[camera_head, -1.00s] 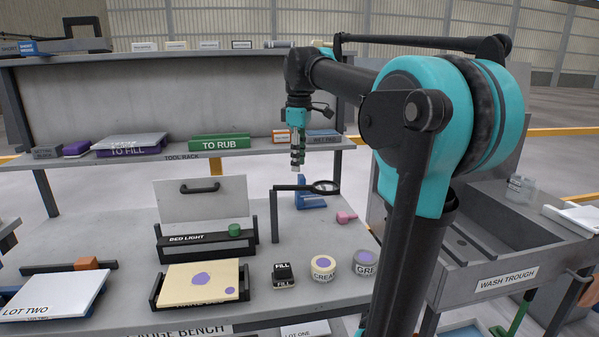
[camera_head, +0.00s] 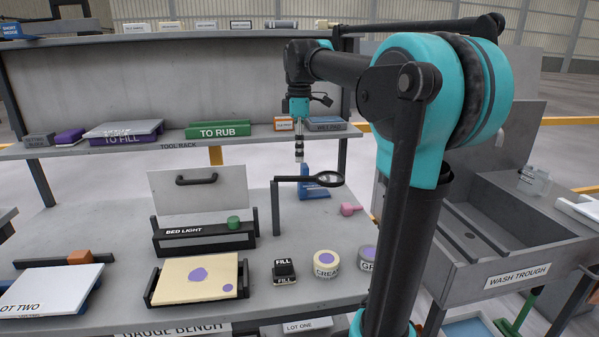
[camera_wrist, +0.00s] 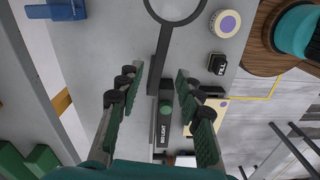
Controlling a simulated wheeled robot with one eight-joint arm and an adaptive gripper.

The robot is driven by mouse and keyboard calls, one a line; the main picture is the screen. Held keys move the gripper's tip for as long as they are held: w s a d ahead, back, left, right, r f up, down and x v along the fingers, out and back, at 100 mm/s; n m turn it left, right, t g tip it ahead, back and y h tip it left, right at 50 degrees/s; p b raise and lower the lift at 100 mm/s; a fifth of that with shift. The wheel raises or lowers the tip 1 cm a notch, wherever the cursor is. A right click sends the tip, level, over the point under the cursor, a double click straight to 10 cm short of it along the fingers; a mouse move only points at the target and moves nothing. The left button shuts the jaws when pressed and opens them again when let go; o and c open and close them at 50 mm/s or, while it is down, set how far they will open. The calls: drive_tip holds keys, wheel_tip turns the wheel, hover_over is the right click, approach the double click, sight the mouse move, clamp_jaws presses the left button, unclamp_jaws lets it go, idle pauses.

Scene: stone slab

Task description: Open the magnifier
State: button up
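The magnifier is a black ring with a lens (camera_head: 330,179) on a dark horizontal arm, carried by a thin post (camera_head: 275,210) on the bench. The arm points right and the lens lies roughly flat. My gripper (camera_head: 299,157) points down, just above the magnifier arm in the head view, and looks apart from it. In the wrist view my gripper (camera_wrist: 160,88) is open and empty. The magnifier's dark arm (camera_wrist: 163,55) runs between and beyond its fingers, and part of the ring (camera_wrist: 176,18) is cut off at the top edge.
The bed light box (camera_head: 205,240), with a raised handled lid (camera_head: 215,195), stands left of the post. A cream plate (camera_head: 180,285), a black FILL block (camera_head: 284,270) and round tins (camera_head: 326,263) are in front. A blue stand (camera_head: 312,187) is behind. The tool rack (camera_head: 180,150) spans the back.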

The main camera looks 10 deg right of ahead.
sight(299, 177)
wheel_tip(299, 177, down, 7)
idle(0.3)
drive_tip(key=shift+c, duration=0.5)
clamp_jaws()
